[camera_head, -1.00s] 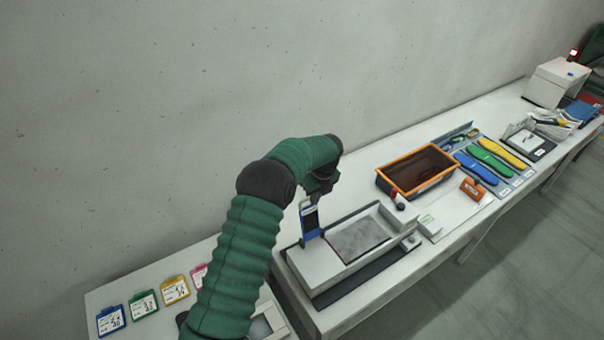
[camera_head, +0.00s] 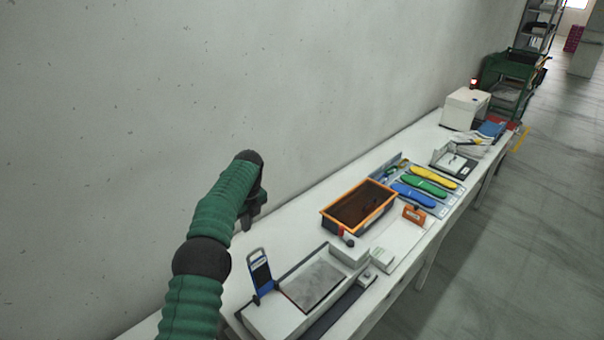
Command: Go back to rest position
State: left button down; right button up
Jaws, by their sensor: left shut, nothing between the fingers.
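My left arm comes in from the lower left in a green sleeve with dark joints. My left gripper (camera_head: 250,216) is dark and points down, above and behind the white device on the near part of the bench. It is shut and holds nothing. A small blue-framed stand with a dark screen (camera_head: 261,277) stands upright on the device's left side, apart from the gripper. My right gripper is not in view.
The white bench (camera_head: 299,222) runs along the wall. On it are the white device (camera_head: 272,322), an orange-rimmed dark bin (camera_head: 334,222), blue, green and yellow insoles (camera_head: 425,187), and a white box (camera_head: 465,108). A green cart (camera_head: 512,80) stands beyond the bench.

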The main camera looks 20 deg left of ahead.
pick_arm(q)
jog(key=s+d+f+n+t+b, duration=0.1)
jog(key=s+d+f+n+b, duration=0.3)
jog(key=d, duration=0.4)
jog(key=s+d+f+n+b, duration=0.1)
jog(key=d+f+n+b, duration=0.4)
jog(key=d, duration=0.4)
jog(key=s+d+f+n+b, duration=0.3)
jog(key=s+f+n, duration=0.1)
jog(key=s, duration=0.4)
jog(key=s+d+f+n+h+b, duration=0.1)
jog(key=s+d+f+n+b, duration=0.2)
jog(key=s, duration=0.5)
jog(key=s+d+f+n+h+b, duration=0.1)
jog(key=s+d+f+n+b, duration=0.2)
jog(key=s+f+n, duration=0.3)
jog(key=s+b, duration=0.1)
jog(key=s, duration=0.1)
jog(key=shift+s+f+t, duration=0.2)
jog(key=shift+s+t, duration=0.1)
jog(key=shift+t, duration=0.1)
jog(key=shift+a, duration=0.1)
jog(key=shift+a+f, duration=0.1)
jog(key=shift+a, duration=0.25)
